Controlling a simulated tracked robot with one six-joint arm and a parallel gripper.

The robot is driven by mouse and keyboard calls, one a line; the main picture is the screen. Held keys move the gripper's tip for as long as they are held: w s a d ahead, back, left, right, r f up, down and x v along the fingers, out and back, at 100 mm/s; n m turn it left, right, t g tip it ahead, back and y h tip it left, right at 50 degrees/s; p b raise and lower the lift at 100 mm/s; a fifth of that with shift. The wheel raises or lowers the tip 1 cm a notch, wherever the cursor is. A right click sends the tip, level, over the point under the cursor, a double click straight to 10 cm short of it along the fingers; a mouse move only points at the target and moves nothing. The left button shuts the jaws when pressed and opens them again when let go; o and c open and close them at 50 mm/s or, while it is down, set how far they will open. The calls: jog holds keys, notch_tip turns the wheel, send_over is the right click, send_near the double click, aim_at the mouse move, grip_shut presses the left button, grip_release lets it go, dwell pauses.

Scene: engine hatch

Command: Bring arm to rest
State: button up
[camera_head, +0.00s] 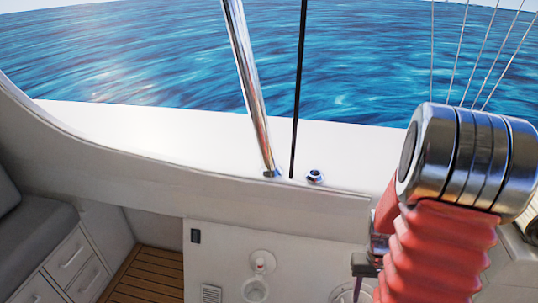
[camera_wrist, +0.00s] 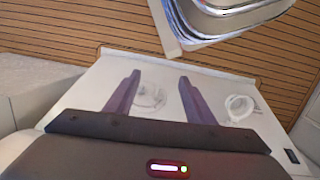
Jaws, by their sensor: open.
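My gripper (camera_wrist: 160,77) shows in the wrist view with its two dark purple fingers well apart and nothing between them that it holds. Beyond the fingers is a white panel (camera_wrist: 80,92) with a round fitting (camera_wrist: 150,97) seen through the gap. In the head view my arm, with red bellows and metal rings, stands at the right. Only a small dark part of the gripper end shows there, low beside the bellows; the fingertips are hidden.
A second round fitting (camera_wrist: 240,107) is right of the fingers. Slatted wooden floor (camera_wrist: 60,30) lies beyond the panel. The head view shows a steel post (camera_head: 250,90), a thin black line (camera_head: 299,90), a deck fitting (camera_head: 315,177) and grey drawers (camera_head: 72,260) at left.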

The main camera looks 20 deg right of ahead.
jog(key=w+a+r+n+t, duration=0.2)
jog(key=a+r+n+t, duration=0.3)
jog(key=a+r, duration=2.1)
notch_tip(320, 180, up, 3)
jog(key=shift+a+n+t, duration=0.25)
jog(key=shift+n+t, duration=0.05)
jog(key=shift+t, duration=0.9)
